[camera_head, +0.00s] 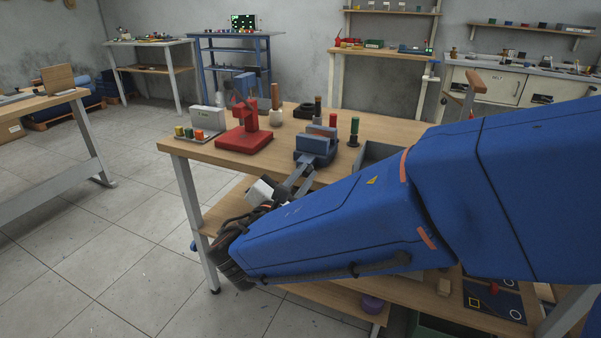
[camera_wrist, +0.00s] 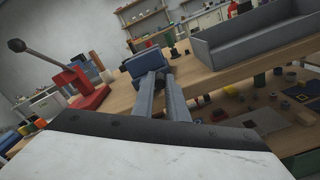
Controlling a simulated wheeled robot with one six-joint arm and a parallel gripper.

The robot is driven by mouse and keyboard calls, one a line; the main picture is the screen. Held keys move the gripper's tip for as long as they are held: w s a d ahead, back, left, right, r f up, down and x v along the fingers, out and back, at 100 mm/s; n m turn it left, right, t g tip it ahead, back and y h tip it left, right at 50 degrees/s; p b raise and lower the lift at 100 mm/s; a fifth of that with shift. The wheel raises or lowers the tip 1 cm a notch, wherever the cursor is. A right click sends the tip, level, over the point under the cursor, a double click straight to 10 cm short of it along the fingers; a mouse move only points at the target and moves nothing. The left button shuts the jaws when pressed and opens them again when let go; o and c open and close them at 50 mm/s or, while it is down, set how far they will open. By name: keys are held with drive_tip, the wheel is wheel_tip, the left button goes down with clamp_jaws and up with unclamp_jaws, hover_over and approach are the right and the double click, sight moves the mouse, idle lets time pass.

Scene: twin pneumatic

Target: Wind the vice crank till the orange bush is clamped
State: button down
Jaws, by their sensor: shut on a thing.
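The blue vice (camera_head: 316,146) stands near the front edge of the wooden bench, and it also shows in the wrist view (camera_wrist: 143,60). A reddish-brown piece (camera_head: 322,131) shows at the top of the vice; I cannot tell whether it is the orange bush or part of the jaws. My gripper (camera_head: 304,171) reaches the vice's near side, and its two grey fingers show in the wrist view (camera_wrist: 158,80). They are shut on the vice crank, which is mostly hidden by the fingers. The gap at the vice jaws is too small to read.
A red lever press (camera_head: 244,138) stands left of the vice, beside a tray with coloured pieces (camera_head: 197,138). A green-topped post (camera_head: 354,130) stands right of the vice. A grey open bin (camera_wrist: 250,40) lies further right. The floor left of the bench is clear.

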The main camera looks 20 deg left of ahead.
drive_tip(key=shift+w+a+f+m, duration=0.1)
drive_tip(key=shift+a+f+m, duration=0.85)
drive_tip(key=shift+m, duration=3.4)
drive_tip(key=shift+s+a+f+m, duration=0.1)
drive_tip(key=shift+a+f+m, duration=0.25)
drive_tip(key=shift+f+m, duration=2.5)
drive_tip(key=shift+w+a+r+m, duration=0.2)
drive_tip(key=shift+a+m, duration=0.45)
drive_tip(key=shift+m, duration=5.15)
drive_tip(key=shift+s, duration=0.1)
drive_tip(key=shift+r, duration=0.1)
drive_tip(key=c, duration=1.7)
unclamp_jaws()
drive_tip(key=shift+a, duration=0.1)
drive_tip(key=shift+c, duration=0.2)
